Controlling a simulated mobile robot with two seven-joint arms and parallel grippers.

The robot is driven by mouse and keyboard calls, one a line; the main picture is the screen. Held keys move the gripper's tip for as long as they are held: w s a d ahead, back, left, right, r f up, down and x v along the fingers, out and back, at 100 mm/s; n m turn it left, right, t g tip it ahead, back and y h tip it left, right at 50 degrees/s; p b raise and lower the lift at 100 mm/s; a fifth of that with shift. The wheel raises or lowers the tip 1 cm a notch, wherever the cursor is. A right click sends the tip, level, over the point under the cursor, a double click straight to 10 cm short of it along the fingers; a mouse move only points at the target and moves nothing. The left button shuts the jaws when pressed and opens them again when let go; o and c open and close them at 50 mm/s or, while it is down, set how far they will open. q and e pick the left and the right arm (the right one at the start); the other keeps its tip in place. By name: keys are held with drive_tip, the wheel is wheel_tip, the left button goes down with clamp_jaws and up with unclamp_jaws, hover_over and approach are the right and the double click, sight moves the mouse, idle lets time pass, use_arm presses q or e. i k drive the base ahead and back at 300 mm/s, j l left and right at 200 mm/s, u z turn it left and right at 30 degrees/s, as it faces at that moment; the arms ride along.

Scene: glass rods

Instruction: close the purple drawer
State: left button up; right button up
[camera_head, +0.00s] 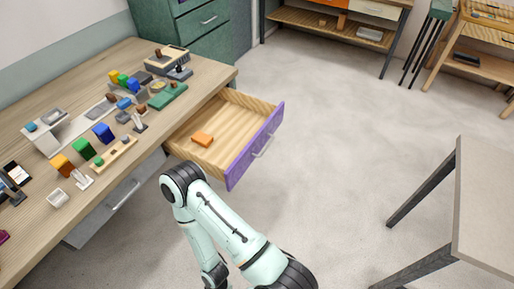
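The purple drawer (236,173) is pulled out from under the wooden table. Its purple front faces right and carries a light metal handle (263,146). The wooden inside holds a small orange block (202,139). One of my arms, pale green with dark joints, rises from the bottom of the view. Its bent dark joint is close to the drawer's near corner in the picture; I cannot tell whether they touch. No gripper fingers show in this view.
The wooden table (62,113) carries several coloured blocks and small devices. A closed grey drawer (122,196) is under its near part. Green cabinets (205,22) stand behind. Open floor (345,150) lies right of the drawer, with another table (490,200) at the right edge.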

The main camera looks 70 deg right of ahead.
sight(240, 124)
drive_tip(key=k+j+z, duration=0.1)
drive_tip(key=z, duration=2.3)
drive_tip(key=l, duration=0.1)
